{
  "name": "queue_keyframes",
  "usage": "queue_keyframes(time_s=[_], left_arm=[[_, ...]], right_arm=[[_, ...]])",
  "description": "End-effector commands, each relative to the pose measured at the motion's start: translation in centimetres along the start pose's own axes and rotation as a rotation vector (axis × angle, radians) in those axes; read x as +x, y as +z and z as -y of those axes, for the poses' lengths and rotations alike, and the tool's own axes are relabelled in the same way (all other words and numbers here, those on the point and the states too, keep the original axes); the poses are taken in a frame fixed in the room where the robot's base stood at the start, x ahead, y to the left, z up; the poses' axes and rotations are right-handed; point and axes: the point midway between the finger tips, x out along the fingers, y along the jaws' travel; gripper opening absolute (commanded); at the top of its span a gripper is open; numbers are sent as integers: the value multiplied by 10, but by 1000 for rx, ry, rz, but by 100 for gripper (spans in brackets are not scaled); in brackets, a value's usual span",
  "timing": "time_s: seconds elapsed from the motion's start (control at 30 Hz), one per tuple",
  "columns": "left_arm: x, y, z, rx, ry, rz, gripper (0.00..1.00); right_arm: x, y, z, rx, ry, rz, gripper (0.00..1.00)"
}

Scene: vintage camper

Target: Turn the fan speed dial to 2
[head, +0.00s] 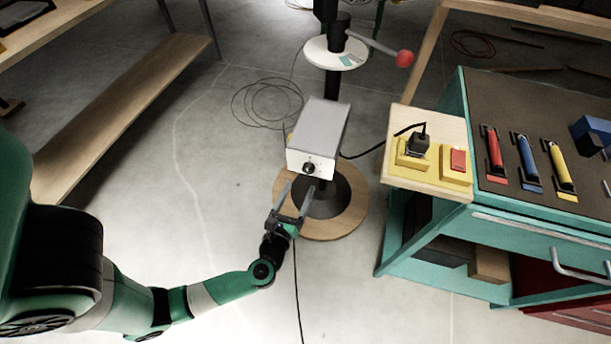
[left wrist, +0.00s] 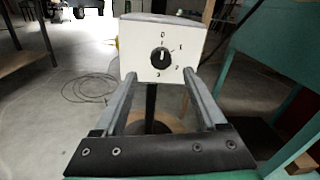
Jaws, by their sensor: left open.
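The fan speed dial (head: 308,168) is a round black knob on the white front of a grey control box (head: 320,124). In the left wrist view the dial (left wrist: 160,57) has 0 above it, 1 and 2 on its right and 3 below. A white mark on the knob points up, towards 0. My left gripper (head: 297,191) is open and empty in front of the box, apart from the dial. In the left wrist view its two fingers (left wrist: 160,76) reach towards the panel, one on each side below the dial. My right gripper is not in view.
The box is mounted on a black post with a round wooden base (head: 353,214). A red-knobbed lever (head: 404,58) sticks out above it. A teal workbench (head: 468,110) with tools stands on the right, and a wooden bench (head: 120,107) on the left. Cable loops lie behind.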

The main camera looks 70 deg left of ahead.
Motion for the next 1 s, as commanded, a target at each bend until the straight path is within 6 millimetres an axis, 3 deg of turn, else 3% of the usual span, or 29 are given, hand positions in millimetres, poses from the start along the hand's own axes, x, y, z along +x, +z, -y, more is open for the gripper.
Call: queue_keyframes(time_s=[0.1,0.3,0.63,1.0], left_arm=[[28,-1,-2,-3,7,4,73],[55,0,0,-1,2,1,73],[60,0,0,0,-1,0,73],[60,0,0,0,-1,0,7]], right_arm=[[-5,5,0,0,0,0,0],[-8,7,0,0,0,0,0],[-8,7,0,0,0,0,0],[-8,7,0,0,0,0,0]])
